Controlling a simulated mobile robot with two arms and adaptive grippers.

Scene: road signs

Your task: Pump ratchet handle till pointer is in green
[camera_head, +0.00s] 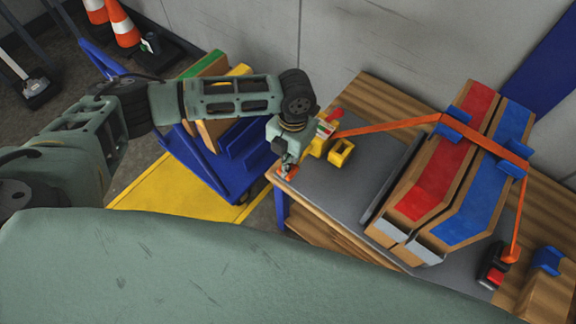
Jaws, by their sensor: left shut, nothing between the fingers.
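An orange strap (390,125) runs from a small tensioner over a pair of long sign boards, one with a red face (445,165) and one with a blue face (483,190). At the strap's left end is a small dial plate (328,127) with red, pale and green patches; the pointer is too small to read. A yellow handle-like part (341,152) sits beside it, on the grey mat (325,192). My left gripper (287,170) is shut and empty, pointing down at the mat's left corner, just left of the yellow part. My right gripper is out of view.
The wooden bench (385,97) has blue legs. A black and red buckle (492,268) and a blue bracket (547,260) lie at its right end. A blue cart (215,165) with boards stands left of the bench. Traffic cones (122,25) stand at the back left.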

